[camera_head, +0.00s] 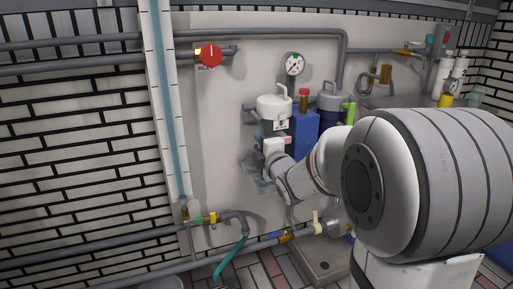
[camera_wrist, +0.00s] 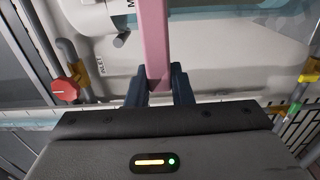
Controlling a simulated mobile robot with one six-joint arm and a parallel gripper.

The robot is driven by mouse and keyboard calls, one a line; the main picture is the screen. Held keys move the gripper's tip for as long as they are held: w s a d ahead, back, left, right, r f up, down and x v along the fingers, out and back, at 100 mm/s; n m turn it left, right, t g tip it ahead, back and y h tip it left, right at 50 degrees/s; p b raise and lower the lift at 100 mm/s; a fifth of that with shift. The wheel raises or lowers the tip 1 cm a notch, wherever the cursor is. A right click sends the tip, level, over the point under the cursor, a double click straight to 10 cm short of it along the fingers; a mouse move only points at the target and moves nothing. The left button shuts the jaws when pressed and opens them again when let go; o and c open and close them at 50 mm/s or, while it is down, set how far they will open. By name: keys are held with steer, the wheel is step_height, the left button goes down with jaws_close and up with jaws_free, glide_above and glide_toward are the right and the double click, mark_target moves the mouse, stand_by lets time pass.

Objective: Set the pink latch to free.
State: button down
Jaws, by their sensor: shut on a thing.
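The pink latch (camera_wrist: 155,45) is a long flat bar that runs from the top of the wrist view down between my fingers. My gripper (camera_wrist: 160,82) is shut on its near end, with one dark finger on each side. In the head view a small bit of the pink latch (camera_head: 287,140) shows beside the white-capped filter housing (camera_head: 274,107). My arm hides much of the area around it there. Part of a dark letter shows beside the latch in the wrist view, but I cannot read the whole label.
A red round valve handle (camera_head: 210,55) marked INLET is on the upper pipe. A pressure gauge (camera_head: 292,64) stands above the housings. A blue box (camera_head: 306,132) and a second housing (camera_head: 331,103) are to the right. Pipes with a yellow valve (camera_head: 210,218) run low on the wall.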

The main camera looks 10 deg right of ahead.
steer(key=shift+f, duration=0.15)
steer(key=c, duration=1.3)
jaws_free()
steer(key=s, duration=0.2)
steer(key=s+p, duration=0.1)
steer(key=s, duration=0.2)
steer(key=s+d+p, duration=0.1)
steer(key=s, duration=0.1)
steer(key=shift+s+d, duration=0.1)
steer(key=shift+s, duration=0.25)
